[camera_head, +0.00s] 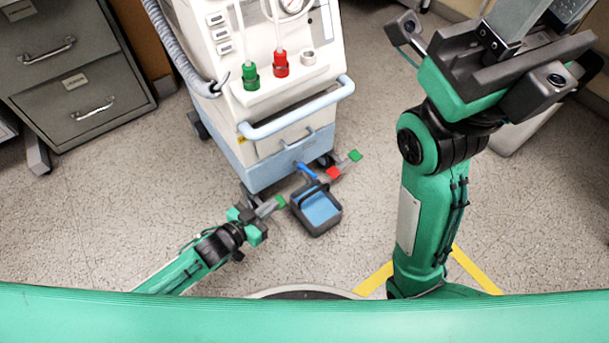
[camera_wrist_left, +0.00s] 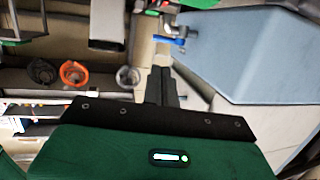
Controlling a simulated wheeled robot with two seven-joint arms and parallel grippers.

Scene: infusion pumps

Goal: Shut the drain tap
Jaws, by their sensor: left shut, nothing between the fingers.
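A tap with a blue lever (camera_head: 305,170) juts from the low front of the pump machine's blue base (camera_head: 270,160). A dark drain tray (camera_head: 338,216) with blue inside sits on the floor below it. My left gripper (camera_head: 263,207) is low, left of the tap and tray, its fingers shut and empty. In the left wrist view the blue lever (camera_wrist_left: 169,41) shows just beyond the shut fingertips (camera_wrist_left: 162,72), apart from them. My right gripper (camera_head: 508,28) is raised at upper right, far from the tap; its fingertips are not clearly shown.
A castor pedal with red and green ends (camera_head: 345,165) sticks out right of the tap. A light blue handle (camera_head: 298,112) crosses the machine's front above. Grey drawers (camera_head: 75,75) stand at left.

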